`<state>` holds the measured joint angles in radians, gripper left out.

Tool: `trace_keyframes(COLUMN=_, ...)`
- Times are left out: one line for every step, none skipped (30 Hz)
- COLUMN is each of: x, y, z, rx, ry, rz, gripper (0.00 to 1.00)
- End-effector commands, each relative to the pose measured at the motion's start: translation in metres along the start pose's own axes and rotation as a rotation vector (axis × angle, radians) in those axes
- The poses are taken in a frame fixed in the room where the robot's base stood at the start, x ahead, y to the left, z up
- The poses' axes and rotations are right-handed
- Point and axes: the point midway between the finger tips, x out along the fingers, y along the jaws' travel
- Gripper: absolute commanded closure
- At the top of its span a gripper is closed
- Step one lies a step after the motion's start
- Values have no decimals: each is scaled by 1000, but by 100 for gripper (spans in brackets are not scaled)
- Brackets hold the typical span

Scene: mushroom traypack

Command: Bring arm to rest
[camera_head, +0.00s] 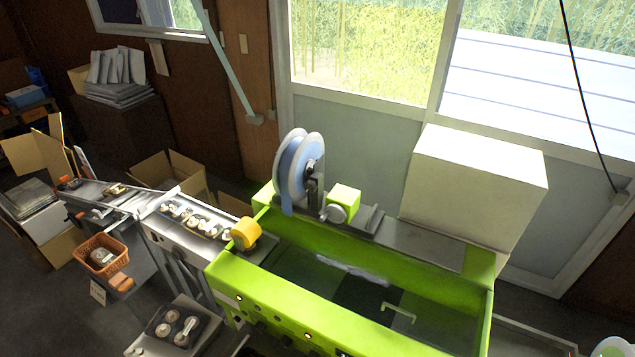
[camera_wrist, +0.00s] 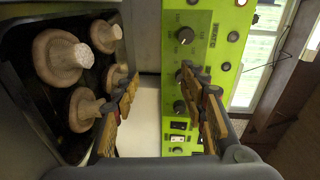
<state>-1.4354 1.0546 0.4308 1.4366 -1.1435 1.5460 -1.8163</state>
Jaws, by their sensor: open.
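My gripper (camera_wrist: 160,85) shows in the wrist view with its two brown-padded fingers spread apart. The space between the fingers holds nothing. A black tray (camera_wrist: 14,78) with several mushrooms (camera_wrist: 62,58), stems toward the camera, lies left of the fingers. The left finger overlaps the tray's right side in the picture; I cannot tell whether it touches. The green machine's control panel (camera_wrist: 222,60) with dark knobs is behind the right finger. In the head view I cannot make out my gripper; a dark tray of mushrooms (camera_head: 172,327) shows at the bottom.
The green packing machine (camera_head: 300,300) with a film roll (camera_head: 299,168) fills the middle of the head view. A conveyor (camera_head: 185,240) carrying several white items runs to its left. An orange basket (camera_head: 102,256) and open cardboard boxes (camera_head: 170,170) stand further left.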

Motion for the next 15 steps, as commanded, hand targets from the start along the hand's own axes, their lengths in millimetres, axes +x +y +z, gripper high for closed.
trace_keyframes(x=3, y=8, z=-15, rx=69, ry=31, rz=24, gripper=57)
trace_keyframes(x=4, y=12, z=-24, rx=117, ry=51, rz=37, gripper=57)
trace_keyframes(x=4, y=15, z=-33, rx=188, ry=80, rz=58, gripper=57)
trace_keyframes(x=4, y=15, z=-41, rx=241, ry=104, rz=73, gripper=57)
trace_keyframes(x=2, y=15, z=-47, rx=297, ry=128, rz=87, gripper=57)
trace_keyframes(x=1, y=13, z=-56, rx=378, ry=167, rz=108, gripper=57)
trace_keyframes(x=2, y=11, z=-63, rx=442, ry=201, rz=121, gripper=57)
trace_keyframes(x=2, y=7, z=-68, rx=513, ry=240, rz=135, gripper=57)
trace_keyframes(x=3, y=2, z=-77, rx=613, ry=302, rz=152, gripper=57)
trace_keyframes(x=4, y=-4, z=-84, rx=691, ry=353, rz=161, gripper=57)
trace_keyframes(x=5, y=-8, z=-90, rx=767, ry=405, rz=168, gripper=57)
trace_keyframes(x=6, y=-16, z=-97, rx=863, ry=472, rz=175, gripper=57)
trace_keyframes(x=8, y=-21, z=-102, rx=931, ry=521, rz=175, gripper=57)
trace_keyframes(x=9, y=-26, z=-106, rx=996, ry=570, rz=176, gripper=57)
trace_keyframes(x=10, y=-34, z=-112, rx=1081, ry=635, rz=173, gripper=57)
